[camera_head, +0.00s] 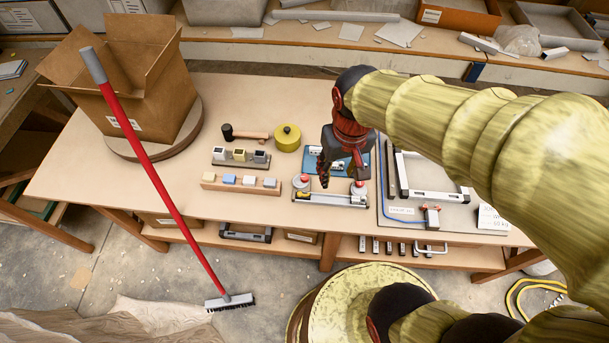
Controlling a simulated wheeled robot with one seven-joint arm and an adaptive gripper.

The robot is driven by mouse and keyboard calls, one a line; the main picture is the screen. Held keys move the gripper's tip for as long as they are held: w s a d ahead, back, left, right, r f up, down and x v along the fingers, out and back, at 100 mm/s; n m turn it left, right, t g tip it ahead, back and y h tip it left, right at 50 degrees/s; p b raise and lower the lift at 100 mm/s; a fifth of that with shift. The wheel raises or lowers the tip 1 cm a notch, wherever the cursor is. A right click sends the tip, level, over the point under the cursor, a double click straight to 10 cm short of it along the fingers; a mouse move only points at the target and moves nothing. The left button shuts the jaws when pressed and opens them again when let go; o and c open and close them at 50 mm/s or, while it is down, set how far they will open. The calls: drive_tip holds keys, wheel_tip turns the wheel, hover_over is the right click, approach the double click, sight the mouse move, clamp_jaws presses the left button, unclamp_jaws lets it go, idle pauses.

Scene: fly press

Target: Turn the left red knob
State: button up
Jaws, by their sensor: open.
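A silver bar fixture (328,199) lies near the front edge of the wooden table. It carries two round knobs with red on them. The left red knob (301,181) is at its left end, and the right red knob (359,188) is at its right end. My gripper (341,178) points down over the fixture, between the two knobs in the picture. It is open, with its dark fingers apart and nothing seen between them. The left finger is just right of the left knob. I cannot tell its height above the fixture. The gripper partly hides the blue plate behind.
A wooden strip with small blocks (240,184) lies left of the fixture. Behind it are a hammer (245,134) and a yellow round tin (287,138). A grey board with a metal frame (425,218) is at right. A red-handled broom (165,190) leans at left, beside a cardboard box (150,105).

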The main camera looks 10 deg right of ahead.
drive_tip(key=w+a+f+m+g+b, duration=0.1)
drive_tip(key=w+a+f+m, duration=0.15)
drive_tip(key=w+f, duration=0.5)
drive_tip(key=w+a+f+m+g, duration=0.2)
drive_tip(key=w+f+m, duration=0.15)
drive_tip(key=f, duration=0.75)
drive_tip(key=m+t, duration=0.1)
drive_tip(key=m, duration=0.1)
hover_over(304, 176)
drive_tip(key=shift+r, duration=0.25)
drive_tip(key=shift+w+f+m+t, duration=0.1)
drive_tip(key=shift+m+t, duration=0.2)
drive_tip(key=shift+m, duration=0.4)
wheel_tip(304, 176, down, 8)
drive_tip(key=shift+r+b, duration=0.2)
drive_tip(key=shift+b, duration=0.95)
drive_tip(key=shift+c, duration=1.4)
drive_tip(key=c, duration=0.8)
